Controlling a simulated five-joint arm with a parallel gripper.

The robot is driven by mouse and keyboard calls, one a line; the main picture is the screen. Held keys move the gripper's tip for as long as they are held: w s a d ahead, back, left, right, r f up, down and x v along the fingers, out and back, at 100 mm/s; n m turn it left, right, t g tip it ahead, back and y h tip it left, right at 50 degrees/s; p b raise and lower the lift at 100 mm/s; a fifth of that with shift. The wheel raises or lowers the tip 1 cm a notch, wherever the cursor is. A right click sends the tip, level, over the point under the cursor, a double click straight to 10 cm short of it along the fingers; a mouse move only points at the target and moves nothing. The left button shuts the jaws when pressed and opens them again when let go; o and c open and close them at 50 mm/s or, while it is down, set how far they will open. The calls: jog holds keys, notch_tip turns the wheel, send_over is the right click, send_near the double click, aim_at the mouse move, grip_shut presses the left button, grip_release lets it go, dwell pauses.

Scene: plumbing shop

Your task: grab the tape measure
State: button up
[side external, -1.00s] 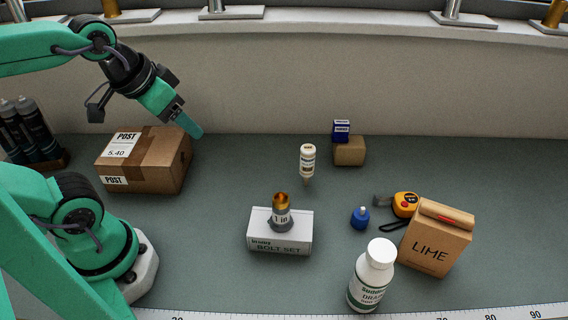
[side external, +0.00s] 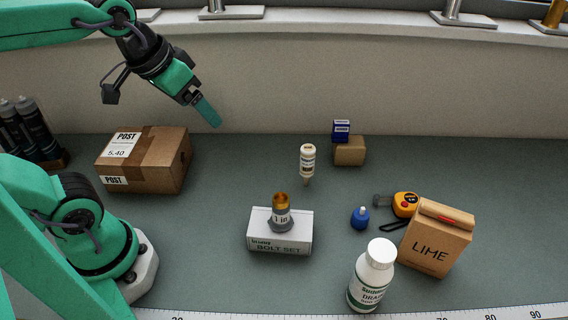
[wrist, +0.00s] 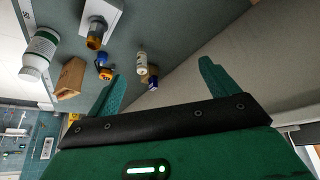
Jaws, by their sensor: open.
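The tape measure (side external: 404,204) is yellow-orange and black, with a black strap. It lies on the bench on the right in the side view, just behind the lime box (side external: 436,239) and right of a small blue bottle (side external: 360,217). My gripper (side external: 208,112) is high at the upper left in the side view, above and right of the parcel, far from the tape measure. In the wrist view its two green fingers (wrist: 160,85) are spread apart with nothing between them.
A white bottle (side external: 372,276) stands at the front. A bolt set box (side external: 279,238) with a pipe fitting (side external: 281,212) on it is in the middle.

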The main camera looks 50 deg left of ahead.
jog(key=w+d+r+g, duration=0.1)
jog(key=w+d+r, duration=0.15)
jog(key=w, duration=0.35)
jog(key=w+d+r, duration=0.1)
jog(key=w+d, duration=0.2)
jog(key=w, duration=0.3)
jog(key=n+g, duration=0.3)
jog(key=g, duration=0.1)
send_over(408, 200)
jog(key=f, duration=2)
jog(key=shift+a+f, duration=0.1)
jog(key=shift+a, duration=0.3)
jog(key=shift+d+f, duration=0.3)
jog(key=shift+f, duration=1.45)
jog(key=shift+f, duration=2.6)
